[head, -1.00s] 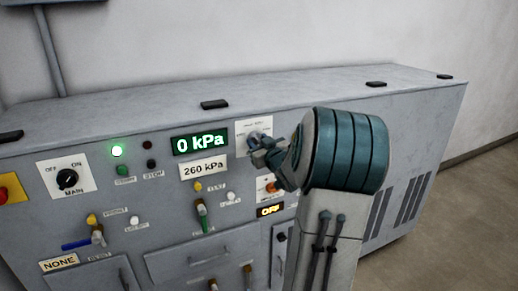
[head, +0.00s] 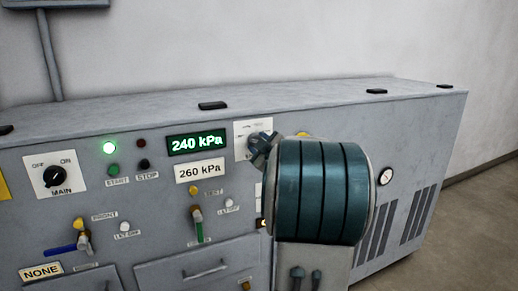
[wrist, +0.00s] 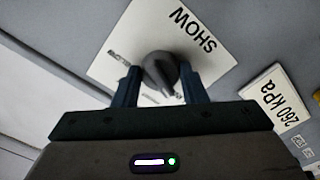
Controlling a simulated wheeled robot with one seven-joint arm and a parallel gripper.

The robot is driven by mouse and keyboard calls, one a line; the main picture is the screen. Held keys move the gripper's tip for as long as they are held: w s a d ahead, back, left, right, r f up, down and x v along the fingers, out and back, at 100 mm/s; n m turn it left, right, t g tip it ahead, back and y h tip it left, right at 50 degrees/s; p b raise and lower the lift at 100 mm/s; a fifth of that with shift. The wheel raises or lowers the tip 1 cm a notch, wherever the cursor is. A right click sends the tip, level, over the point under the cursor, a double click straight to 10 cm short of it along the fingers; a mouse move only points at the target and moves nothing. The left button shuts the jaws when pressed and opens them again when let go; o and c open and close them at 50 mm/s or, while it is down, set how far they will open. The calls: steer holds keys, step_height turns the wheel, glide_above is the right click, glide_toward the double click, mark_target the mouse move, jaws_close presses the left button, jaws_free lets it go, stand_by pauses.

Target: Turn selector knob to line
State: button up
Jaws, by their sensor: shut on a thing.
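The selector knob (wrist: 158,68) is a dark grey knob on a white plate (wrist: 117,40) that reads SHOW; its other lettering is too small to read. In the wrist view, my gripper (wrist: 160,82) has one finger on each side of the knob and is shut on it. In the head view, my gripper (head: 262,147) is at the white plate (head: 241,129), and my wrist hides the knob and much of the plate. Left of the plate, a green display (head: 197,142) reads 240 kPa.
A 260 kPa label (head: 200,171) sits below the display. The MAIN knob (head: 54,177), a lit green lamp (head: 109,148) and several valve levers are on the panel to the left. The cabinet top is mostly clear.

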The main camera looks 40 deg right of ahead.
stand_by(0.4)
steer(key=o, duration=1)
steer(key=shift+c, duration=0.2)
steer(key=v, duration=1.3)
steer(key=shift+s, duration=0.4)
steer(key=shift+f, duration=0.1)
